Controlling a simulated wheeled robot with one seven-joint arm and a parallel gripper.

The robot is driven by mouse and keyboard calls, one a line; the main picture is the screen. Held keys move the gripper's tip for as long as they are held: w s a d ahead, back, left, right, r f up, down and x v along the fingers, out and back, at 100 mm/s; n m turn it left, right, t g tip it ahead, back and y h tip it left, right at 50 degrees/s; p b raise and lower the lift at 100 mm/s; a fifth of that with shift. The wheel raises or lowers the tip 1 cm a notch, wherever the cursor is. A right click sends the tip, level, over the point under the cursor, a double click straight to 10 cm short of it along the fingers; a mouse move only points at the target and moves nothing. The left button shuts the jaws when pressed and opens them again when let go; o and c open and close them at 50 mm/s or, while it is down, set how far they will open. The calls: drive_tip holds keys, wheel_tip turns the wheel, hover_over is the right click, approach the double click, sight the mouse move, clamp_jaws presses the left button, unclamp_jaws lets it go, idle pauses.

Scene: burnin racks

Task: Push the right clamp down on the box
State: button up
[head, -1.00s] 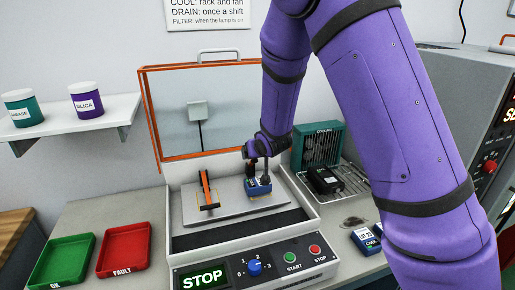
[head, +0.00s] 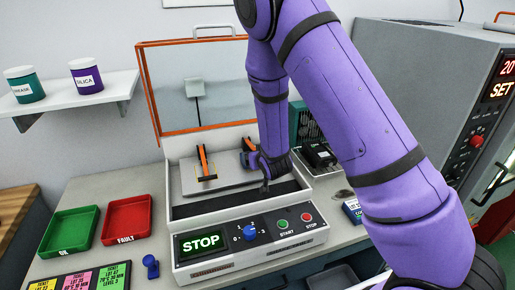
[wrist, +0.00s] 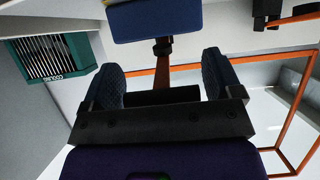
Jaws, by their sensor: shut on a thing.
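The right clamp shows as a short orange piece (head: 248,145) beside my gripper (head: 266,184) in the head view, over the right side of the test bench. In the wrist view its orange arm (wrist: 162,70) runs between my two textured fingers (wrist: 163,80), with a black tip near the blue box (wrist: 155,20). My gripper is shut on the clamp's dark crosswise handle (wrist: 160,96). My wrist hides most of the box in the head view. I cannot tell whether the clamp tip touches the box.
The left orange clamp (head: 204,162) stands on the grey plate (head: 190,182). The orange-framed lid (head: 150,95) is open behind. The control panel (head: 215,240) with its STOP display is in front. Green (head: 48,240) and red (head: 107,232) trays lie left; a teal fan unit (wrist: 55,57) is near.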

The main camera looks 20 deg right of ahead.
drive_tip(key=shift+f, duration=1.2)
